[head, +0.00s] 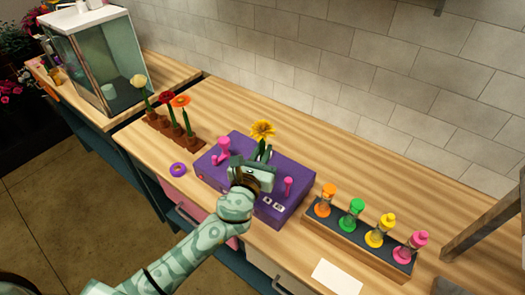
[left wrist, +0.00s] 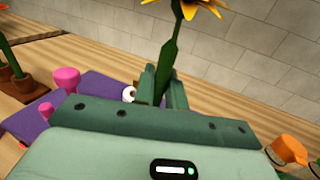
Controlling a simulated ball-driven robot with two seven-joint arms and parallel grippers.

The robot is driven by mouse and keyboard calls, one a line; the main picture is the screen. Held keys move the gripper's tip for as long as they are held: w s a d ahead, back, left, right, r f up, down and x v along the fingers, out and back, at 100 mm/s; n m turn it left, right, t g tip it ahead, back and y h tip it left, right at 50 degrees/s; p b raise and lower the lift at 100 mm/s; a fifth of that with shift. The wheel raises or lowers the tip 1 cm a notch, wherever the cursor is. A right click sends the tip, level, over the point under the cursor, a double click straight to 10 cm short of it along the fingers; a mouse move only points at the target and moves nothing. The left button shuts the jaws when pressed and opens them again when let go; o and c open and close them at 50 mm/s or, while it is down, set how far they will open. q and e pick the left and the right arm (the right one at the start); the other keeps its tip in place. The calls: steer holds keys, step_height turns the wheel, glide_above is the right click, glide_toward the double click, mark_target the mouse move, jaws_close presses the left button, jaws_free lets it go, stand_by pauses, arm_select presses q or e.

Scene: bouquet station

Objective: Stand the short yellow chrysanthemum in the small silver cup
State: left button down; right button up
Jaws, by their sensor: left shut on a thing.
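The yellow chrysanthemum (head: 263,130) stands roughly upright in my left gripper (head: 262,154), with its bloom above the fingers. In the left wrist view its green stem (left wrist: 171,45) rises from between the fingers (left wrist: 161,82), and the bloom is cut off at the top edge. The gripper is shut on the stem, in front of or above a purple box (head: 222,184) with pink knobs. The stem's lower end is hidden by the gripper. I cannot make out the small silver cup in either view. My right gripper is not in view.
Cream, red and orange flowers (head: 181,101) stand in brown pots at the left. A rack (head: 345,236) of colour-topped bottles and a white card (head: 337,276) are at the right. Bench behind the box is clear.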

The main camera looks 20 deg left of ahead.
arm_select(q)
steer(key=shift+f+b, duration=0.55)
steer(key=shift+f, duration=0.4)
stand_by(1.0)
steer(key=c, duration=0.8)
jaws_free()
steer(key=s, duration=0.9)
steer(key=shift+a+p, duration=0.15)
steer(key=shift+p, duration=0.25)
steer(key=shift+a, duration=0.1)
stand_by(0.4)
